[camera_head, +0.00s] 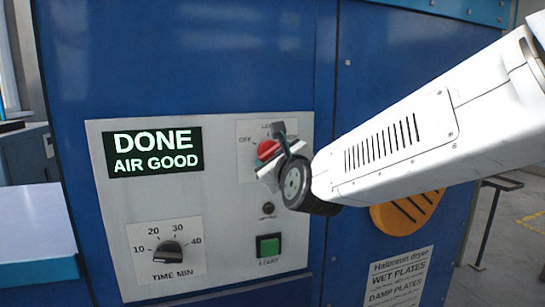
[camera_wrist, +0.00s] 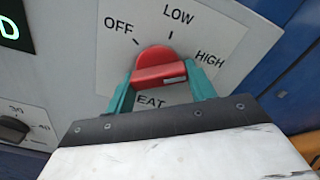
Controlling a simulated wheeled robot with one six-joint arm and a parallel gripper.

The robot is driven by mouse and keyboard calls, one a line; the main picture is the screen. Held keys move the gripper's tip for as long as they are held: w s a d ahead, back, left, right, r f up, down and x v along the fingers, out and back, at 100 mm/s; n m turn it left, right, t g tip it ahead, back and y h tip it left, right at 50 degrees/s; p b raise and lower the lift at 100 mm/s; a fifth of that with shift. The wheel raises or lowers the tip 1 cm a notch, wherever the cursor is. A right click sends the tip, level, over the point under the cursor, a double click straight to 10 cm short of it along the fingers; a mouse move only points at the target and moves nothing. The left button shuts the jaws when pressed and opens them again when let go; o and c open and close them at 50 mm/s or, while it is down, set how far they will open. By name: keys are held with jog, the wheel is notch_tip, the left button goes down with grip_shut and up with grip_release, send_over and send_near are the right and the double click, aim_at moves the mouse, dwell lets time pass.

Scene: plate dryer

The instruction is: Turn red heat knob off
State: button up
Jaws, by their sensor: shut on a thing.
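The red heat knob (camera_head: 268,150) is on the dryer's pale control panel. In the wrist view the knob (camera_wrist: 158,62) has labels OFF, LOW and HIGH around it. Its raised bar lies nearly level, with a pale mark near its right end, on the HIGH side. The exact setting is hard to read. My gripper (camera_head: 278,152) reaches in from the right. In the wrist view its two teal fingers (camera_wrist: 161,78) are shut on the knob, one on each side of the bar. Part of the HEAT label is hidden behind the gripper.
The display (camera_head: 154,152) reads DONE, AIR GOOD. A black time knob (camera_head: 168,250) is at lower left. A green START button (camera_head: 268,245) and a small dark round part (camera_head: 267,208) sit below the heat knob. An orange vent (camera_head: 408,209) is right of the panel.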

jog(key=n, duration=0.3)
jog(key=shift+d+n, duration=0.1)
jog(key=shift+n, duration=0.2)
jog(key=n, duration=0.3)
jog(key=shift+r+n, duration=0.1)
jog(key=shift+n, duration=0.2)
jog(key=n, duration=0.6)
jog(key=shift+r, duration=0.15)
jog(key=n, duration=0.5)
jog(key=shift+r+n, duration=0.15)
jog(key=shift+n, duration=0.25)
jog(key=n, duration=0.4)
jog(key=shift+n, duration=0.3)
jog(key=o, duration=1)
jog(key=shift+r, duration=0.1)
